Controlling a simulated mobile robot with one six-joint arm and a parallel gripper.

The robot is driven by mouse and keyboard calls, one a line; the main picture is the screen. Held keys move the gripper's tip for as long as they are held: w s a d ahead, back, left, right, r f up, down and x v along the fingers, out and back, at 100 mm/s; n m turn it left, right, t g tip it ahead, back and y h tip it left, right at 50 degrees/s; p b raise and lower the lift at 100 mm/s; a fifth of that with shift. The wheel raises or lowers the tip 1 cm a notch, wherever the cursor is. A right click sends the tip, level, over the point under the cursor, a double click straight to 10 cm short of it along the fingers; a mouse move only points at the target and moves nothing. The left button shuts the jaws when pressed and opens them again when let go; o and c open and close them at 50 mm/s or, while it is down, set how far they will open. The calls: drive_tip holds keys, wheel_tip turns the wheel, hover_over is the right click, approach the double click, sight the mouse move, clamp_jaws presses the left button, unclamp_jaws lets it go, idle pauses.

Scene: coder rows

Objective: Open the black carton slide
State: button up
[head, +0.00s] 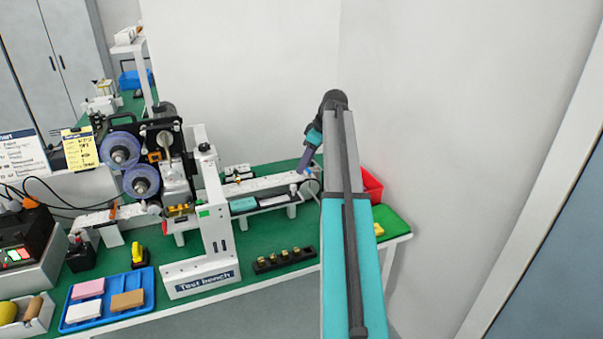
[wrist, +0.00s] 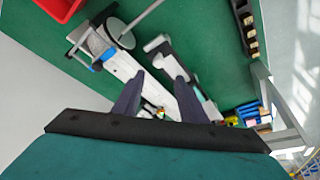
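I cannot single out a black carton slide for certain in either view. A white conveyor (head: 275,182) runs right from the test bench machine (head: 205,215) in the head view; it also shows in the wrist view (wrist: 122,64). My gripper (head: 303,168) is above the conveyor's right end in the head view, partly hidden by my arm. In the wrist view my gripper (wrist: 155,68) has its two dark fingers apart with nothing seen between them. The conveyor and a white rail (wrist: 187,100) lie beyond the fingertips.
Two purple reels (head: 120,150) sit on the machine. A black strip with several brass-coloured knobs (head: 285,260) lies on the green table (head: 250,235). A red bin (head: 371,186) stands behind my arm. A blue tray (head: 137,280) is at front left. A wall stands close on the right.

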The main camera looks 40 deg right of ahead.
drive_tip(key=shift+v, duration=1.8)
